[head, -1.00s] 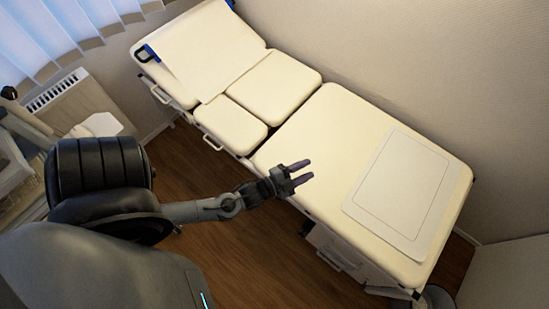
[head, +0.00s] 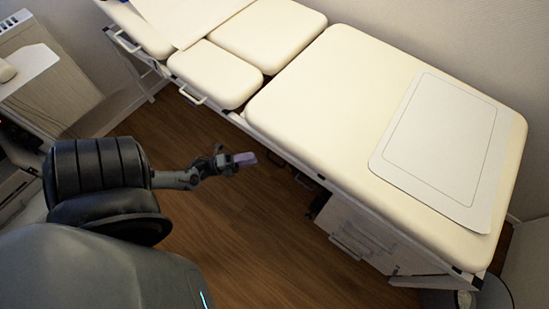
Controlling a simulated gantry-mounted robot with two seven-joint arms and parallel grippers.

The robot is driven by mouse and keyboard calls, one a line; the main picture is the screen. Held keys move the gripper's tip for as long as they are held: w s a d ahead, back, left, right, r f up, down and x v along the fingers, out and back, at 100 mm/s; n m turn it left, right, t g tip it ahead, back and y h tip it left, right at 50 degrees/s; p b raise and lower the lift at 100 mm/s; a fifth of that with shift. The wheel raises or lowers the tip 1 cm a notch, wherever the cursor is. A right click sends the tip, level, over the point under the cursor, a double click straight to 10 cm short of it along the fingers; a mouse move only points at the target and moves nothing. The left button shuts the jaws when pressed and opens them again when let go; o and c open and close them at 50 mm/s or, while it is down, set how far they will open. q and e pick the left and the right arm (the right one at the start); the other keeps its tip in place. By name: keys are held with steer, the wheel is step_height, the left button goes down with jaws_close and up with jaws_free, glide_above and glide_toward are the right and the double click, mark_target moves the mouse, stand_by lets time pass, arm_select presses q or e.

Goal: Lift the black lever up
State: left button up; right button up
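A cream examination bed (head: 330,95) crosses the head view from upper left to lower right. A small dark part (head: 307,182) shows under its near edge; it may be the black lever, but it is too small and shaded to be sure. My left gripper (head: 247,159) is in front of the bed's near side, to the left of that dark part and apart from it. Its fingers overlap from this angle, so their gap is hidden. Nothing shows held in it. My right gripper is out of view.
A white drawer unit (head: 350,238) sits beneath the bed's right half. White side handles (head: 192,95) stick out from the bed's near edge. A cabinet (head: 55,95) stands at the left. The wooden floor (head: 250,235) before the bed is clear.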

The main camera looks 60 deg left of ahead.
arm_select(q)
steer(key=m+b, duration=0.1)
steer(key=b, duration=0.8)
glide_toward(275, 162)
steer(key=b, duration=0.1)
steer(key=shift+g+h, duration=0.3)
steer(key=x, duration=0.3)
steer(key=b+x, duration=0.1)
steer(key=x, duration=0.2)
steer(key=b+x, duration=0.1)
steer(key=x, duration=0.3)
steer(key=shift+w+a+f, duration=0.1)
steer(key=shift+a+f, duration=0.1)
steer(key=shift+a, duration=0.15)
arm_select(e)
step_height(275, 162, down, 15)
arm_select(q)
steer(key=shift+c, duration=0.3)
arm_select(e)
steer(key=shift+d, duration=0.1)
arm_select(q)
jaws_close()
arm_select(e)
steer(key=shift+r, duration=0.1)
